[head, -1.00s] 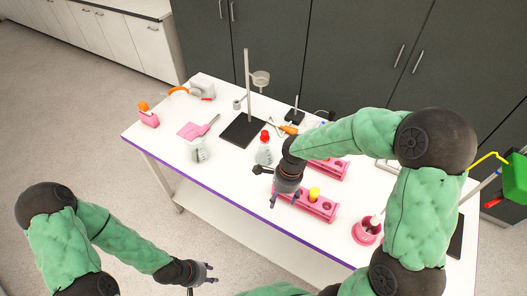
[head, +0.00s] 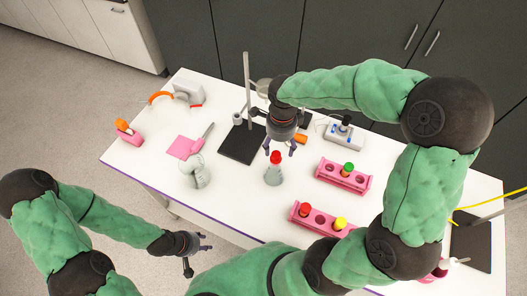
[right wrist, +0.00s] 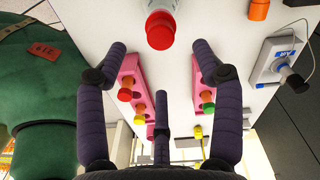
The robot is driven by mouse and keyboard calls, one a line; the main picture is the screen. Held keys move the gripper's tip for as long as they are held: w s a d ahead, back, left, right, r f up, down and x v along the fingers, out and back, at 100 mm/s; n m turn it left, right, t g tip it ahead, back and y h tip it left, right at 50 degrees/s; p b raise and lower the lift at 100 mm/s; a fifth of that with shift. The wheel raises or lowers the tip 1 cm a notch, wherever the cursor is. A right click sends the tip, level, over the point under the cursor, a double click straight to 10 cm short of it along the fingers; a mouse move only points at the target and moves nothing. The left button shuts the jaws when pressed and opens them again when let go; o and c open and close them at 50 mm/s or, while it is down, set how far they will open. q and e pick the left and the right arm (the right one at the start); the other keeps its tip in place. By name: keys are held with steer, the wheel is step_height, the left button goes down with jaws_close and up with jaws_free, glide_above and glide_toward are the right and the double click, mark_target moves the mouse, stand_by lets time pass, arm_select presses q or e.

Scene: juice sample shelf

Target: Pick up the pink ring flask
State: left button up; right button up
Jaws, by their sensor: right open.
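What looks like the pink ring flask (head: 441,269) is at the lower right of the head view, a flask neck and a bit of pink, mostly hidden behind my right arm. My right gripper (head: 280,147) is open and empty, just above and behind a clear flask with a red cap (head: 274,172). In the right wrist view that red-capped flask (right wrist: 160,28) shows ahead of the spread fingers (right wrist: 160,60), apart from them. My left gripper (head: 203,252) looks open and empty, off the table's front edge.
Two pink racks with capped tubes, a rear one (head: 343,179) and a front one (head: 318,224), stand right of the red-capped flask. A small device (head: 343,135) stands behind.

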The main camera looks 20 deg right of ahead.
mark_target(278, 155)
steer(key=shift+w, duration=0.45)
steer(key=shift+s+f, duration=0.15)
steer(key=shift+f, duration=0.2)
steer(key=f, duration=0.4)
steer(key=shift+s+f, duration=0.15)
steer(key=shift+s, duration=0.05)
steer(key=shift+w+a+f, duration=0.1)
steer(key=shift+w+f, duration=0.05)
steer(key=shift+f, duration=1.2)
steer(key=shift+w+a+f, duration=0.1)
steer(key=shift+w+f, duration=0.05)
steer(key=shift+f, duration=1.2)
steer(key=shift+c, duration=0.3)
jaws_close()
